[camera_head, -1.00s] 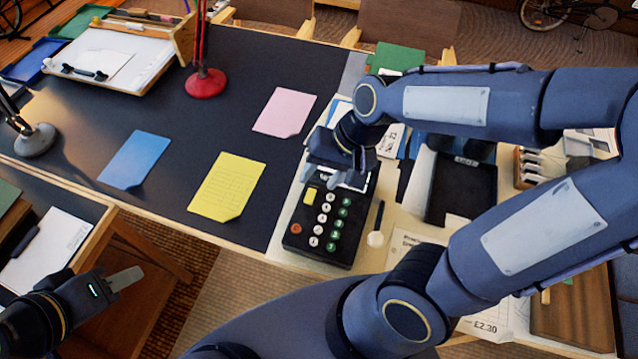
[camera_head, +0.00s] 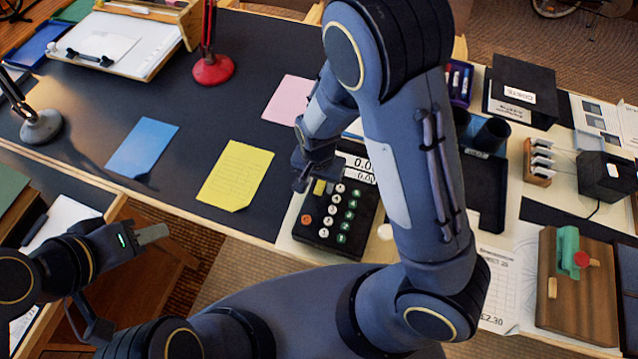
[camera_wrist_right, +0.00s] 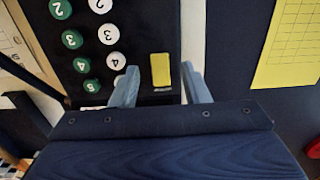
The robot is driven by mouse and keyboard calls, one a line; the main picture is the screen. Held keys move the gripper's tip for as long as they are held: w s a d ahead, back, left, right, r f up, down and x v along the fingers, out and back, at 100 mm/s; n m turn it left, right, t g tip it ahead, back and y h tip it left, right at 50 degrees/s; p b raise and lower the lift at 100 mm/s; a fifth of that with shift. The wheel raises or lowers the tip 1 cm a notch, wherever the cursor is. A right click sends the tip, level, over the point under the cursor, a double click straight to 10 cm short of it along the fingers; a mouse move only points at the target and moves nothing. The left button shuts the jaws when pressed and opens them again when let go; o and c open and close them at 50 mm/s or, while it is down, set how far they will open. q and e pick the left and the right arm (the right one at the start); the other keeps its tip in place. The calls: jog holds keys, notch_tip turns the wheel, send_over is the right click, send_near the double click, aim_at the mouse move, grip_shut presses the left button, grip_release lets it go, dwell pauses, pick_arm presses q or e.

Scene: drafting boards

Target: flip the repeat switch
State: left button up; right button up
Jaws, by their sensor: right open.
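The black adding machine (camera_head: 338,235) sits on the pale right part of the desk, with white and green number keys and a red key. Its yellow switch (camera_head: 319,187) is near its upper left, partly behind my right gripper (camera_head: 310,181). In the right wrist view, the yellow switch (camera_wrist_right: 161,68) shows between the two spread fingertips of my right gripper (camera_wrist_right: 160,85). The gripper is open and holds nothing; I cannot tell whether a finger touches the switch. My left gripper (camera_head: 150,235) is off to the lower left, away from the machine; its finger gap is not clear.
A yellow sheet (camera_head: 236,175), a pink sheet (camera_head: 290,100) and a blue sheet (camera_head: 142,149) lie on the dark desk mat. A red lamp base (camera_head: 213,70) stands behind them. A black tray (camera_head: 487,190) and a wooden board (camera_head: 575,290) are to the right.

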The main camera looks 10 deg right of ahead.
jog(key=shift+f, duration=1.05)
jog(key=shift+c, duration=0.4)
grip_shut()
jog(key=shift+w+d+g+y, duration=0.25)
jog(key=shift+g+y, duration=0.35)
jog(key=shift+g, duration=0.2)
jog(key=shift+w+r+g+y+b, duration=0.1)
jog(key=shift+g+y+b, duration=0.3)
jog(key=shift+g, duration=0.2)
